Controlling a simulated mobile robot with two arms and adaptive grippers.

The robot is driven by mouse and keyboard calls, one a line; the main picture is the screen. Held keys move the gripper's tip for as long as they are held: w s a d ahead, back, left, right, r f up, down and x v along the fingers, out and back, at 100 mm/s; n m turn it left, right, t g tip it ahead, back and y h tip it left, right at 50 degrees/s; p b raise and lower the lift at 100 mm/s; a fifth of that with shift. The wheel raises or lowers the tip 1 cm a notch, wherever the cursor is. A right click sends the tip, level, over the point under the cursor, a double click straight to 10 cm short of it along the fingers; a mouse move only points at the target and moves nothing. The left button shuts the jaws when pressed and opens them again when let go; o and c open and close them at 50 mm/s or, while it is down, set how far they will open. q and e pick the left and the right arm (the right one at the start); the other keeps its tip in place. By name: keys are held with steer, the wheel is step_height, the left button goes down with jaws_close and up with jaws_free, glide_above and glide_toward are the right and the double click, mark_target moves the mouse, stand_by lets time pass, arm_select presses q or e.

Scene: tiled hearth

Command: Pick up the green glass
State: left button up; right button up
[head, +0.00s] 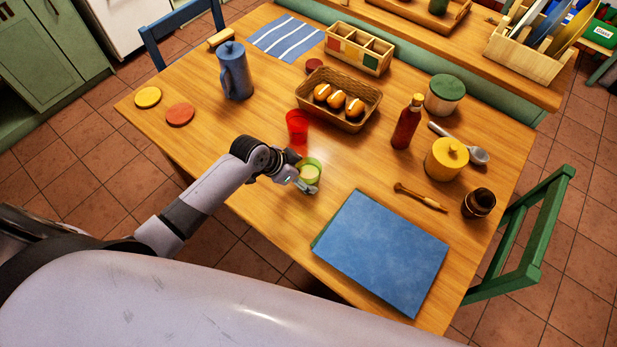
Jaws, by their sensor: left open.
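The green glass (311,170) is a small translucent green cup on the wooden table, near its front edge. My left gripper (304,184) is at the glass, on its near left side, with the jaws open. Part of the glass is hidden by the gripper, and I cannot tell whether the fingers touch it. My right gripper does not show.
A blue board (381,252) lies right of the glass. A bread basket (306,96), blue jug (235,72), red bottle (407,122) and yellow jar (446,159) stand around. A green chair (535,240) is at the right. The table left of my arm is mostly clear.

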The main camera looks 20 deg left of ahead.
mark_target(309, 175)
arm_select(q)
steer(key=shift+x, duration=1.8)
steer(key=shift+w+r, duration=0.1)
steer(key=shift+w, duration=0.05)
steer(key=c, duration=1.7)
steer(key=shift+r, duration=0.1)
